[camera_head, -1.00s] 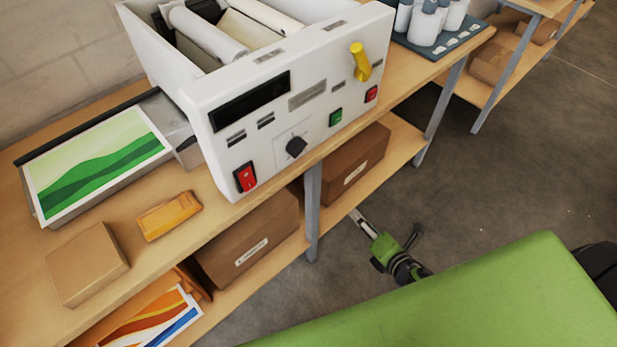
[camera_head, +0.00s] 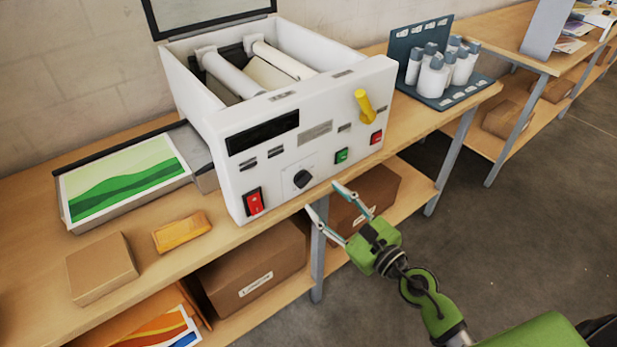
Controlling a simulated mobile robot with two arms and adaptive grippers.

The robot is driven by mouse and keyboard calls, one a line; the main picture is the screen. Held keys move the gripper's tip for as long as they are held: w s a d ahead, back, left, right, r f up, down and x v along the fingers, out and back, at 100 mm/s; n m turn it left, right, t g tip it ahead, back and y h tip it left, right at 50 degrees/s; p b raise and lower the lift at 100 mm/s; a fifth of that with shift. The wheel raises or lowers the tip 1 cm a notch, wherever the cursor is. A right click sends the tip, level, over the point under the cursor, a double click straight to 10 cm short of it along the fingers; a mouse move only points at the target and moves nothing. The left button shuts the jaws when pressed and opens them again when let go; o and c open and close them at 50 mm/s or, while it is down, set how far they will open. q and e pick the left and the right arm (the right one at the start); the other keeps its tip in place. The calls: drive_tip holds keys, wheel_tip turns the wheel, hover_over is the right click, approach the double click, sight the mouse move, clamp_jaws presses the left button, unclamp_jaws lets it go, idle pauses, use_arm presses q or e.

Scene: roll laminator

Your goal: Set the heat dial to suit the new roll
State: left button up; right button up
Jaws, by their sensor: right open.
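The heat dial appears to be the black knob (camera_head: 302,179) on a small pale plate, low on the front panel of the white laminator (camera_head: 230,165). Its setting is too small to read. Rolls (camera_head: 232,75) lie in the laminator's open top. My right gripper (camera_head: 326,198) is open and empty, just below and to the right of the knob, in front of the bench edge. Its two fingers are spread and point toward the panel, apart from the knob. My left gripper is out of view.
The panel also has a red switch (camera_head: 254,202), a green button (camera_head: 341,156), a red button (camera_head: 376,138) and a yellow lever (camera_head: 364,106). Cardboard boxes (camera_head: 255,262) sit on the shelf below. White bottles (camera_head: 432,76) stand in a rack at the right. The floor (camera_head: 440,240) at right is clear.

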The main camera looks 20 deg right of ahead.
sight(306, 182)
drive_tip(key=p+x, duration=0.1)
drive_tip(key=x, duration=0.6)
drive_tip(key=shift+w+f, duration=0.1)
drive_tip(key=shift+w, duration=0.05)
drive_tip(key=c, duration=1.1)
